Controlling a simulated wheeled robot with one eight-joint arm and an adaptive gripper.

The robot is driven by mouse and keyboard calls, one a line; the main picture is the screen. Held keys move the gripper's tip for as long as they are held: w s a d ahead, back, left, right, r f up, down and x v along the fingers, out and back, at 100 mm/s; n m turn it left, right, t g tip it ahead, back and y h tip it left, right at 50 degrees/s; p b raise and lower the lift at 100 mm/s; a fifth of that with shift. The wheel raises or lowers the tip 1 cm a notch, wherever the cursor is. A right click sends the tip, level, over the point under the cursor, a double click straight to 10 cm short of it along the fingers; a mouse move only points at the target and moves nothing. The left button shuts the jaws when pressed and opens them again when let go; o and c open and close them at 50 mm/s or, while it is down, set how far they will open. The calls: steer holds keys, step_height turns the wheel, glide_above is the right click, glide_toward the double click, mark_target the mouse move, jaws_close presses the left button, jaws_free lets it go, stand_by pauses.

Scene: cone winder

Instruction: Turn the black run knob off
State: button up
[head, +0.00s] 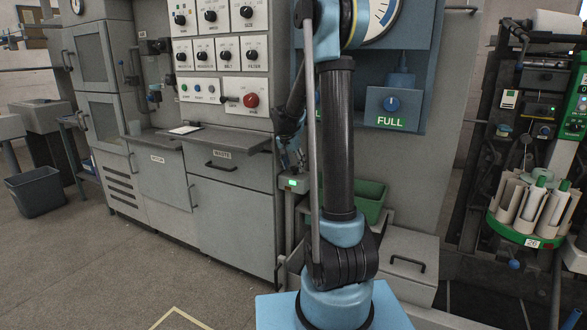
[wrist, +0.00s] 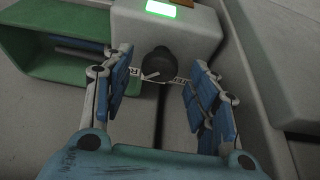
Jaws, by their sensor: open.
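The black run knob (wrist: 160,64) is on the front of a small grey box (wrist: 200,35) with a lit green display (wrist: 161,8) on top, in the wrist view. A white label strip beside the knob is partly hidden, and its text is too small to read fully. My gripper (wrist: 157,78) is open, with one blue-padded finger on each side of the knob. I cannot tell whether either finger touches it. In the head view my gripper (head: 292,158) is just above the green display (head: 292,183); the knob cannot be made out there.
A green bin (wrist: 40,70) is left of the box in the wrist view; it also shows behind my arm in the head view (head: 372,200). A grey panel with several knobs (head: 215,50) stands above a counter (head: 230,140). The floor at left is mostly clear.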

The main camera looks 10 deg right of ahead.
steer(key=shift+w+d+f, duration=0.1)
steer(key=shift+w+f, duration=0.05)
steer(key=shift+f, duration=0.4)
steer(key=shift+c, duration=0.4)
steer(key=c, duration=1)
steer(key=shift+n, duration=0.3)
steer(key=n+y, duration=0.1)
steer(key=n, duration=0.2)
steer(key=shift+d+t, duration=0.15)
steer(key=shift+t, duration=0.25)
steer(key=shift+d+n+y, duration=0.1)
steer(key=shift+n+y, duration=0.7)
steer(key=shift+n, duration=1.2)
